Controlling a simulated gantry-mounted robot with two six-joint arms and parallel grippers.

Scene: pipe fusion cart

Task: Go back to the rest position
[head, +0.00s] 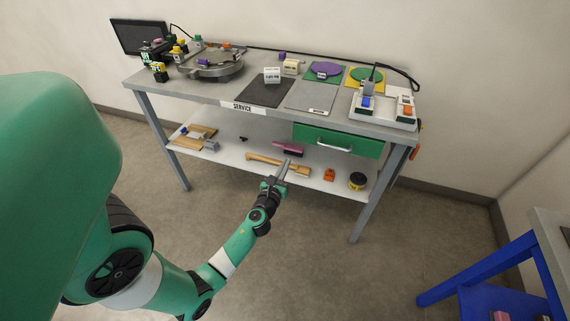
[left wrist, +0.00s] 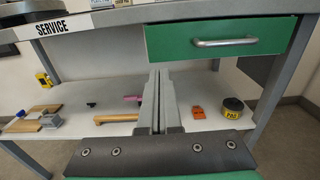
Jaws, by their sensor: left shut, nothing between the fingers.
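My left gripper (head: 279,174) is shut and empty in front of the service cart. In the head view it overlaps the cart's lower shelf (head: 232,157). In the left wrist view the shut fingers (left wrist: 163,100) point up at the shelf and the green drawer (left wrist: 215,38), which is closed. My left arm reaches in from the lower left of the head view. My right gripper is in neither view.
A wooden-handled tool (head: 262,160), a pink-handled brush (head: 288,149), an orange item (head: 329,175) and a yellow-black roll (head: 357,181) lie on the lower shelf. The cart top (head: 240,92) holds several devices. A blue-framed table (head: 480,268) stands at right. Floor before the cart is clear.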

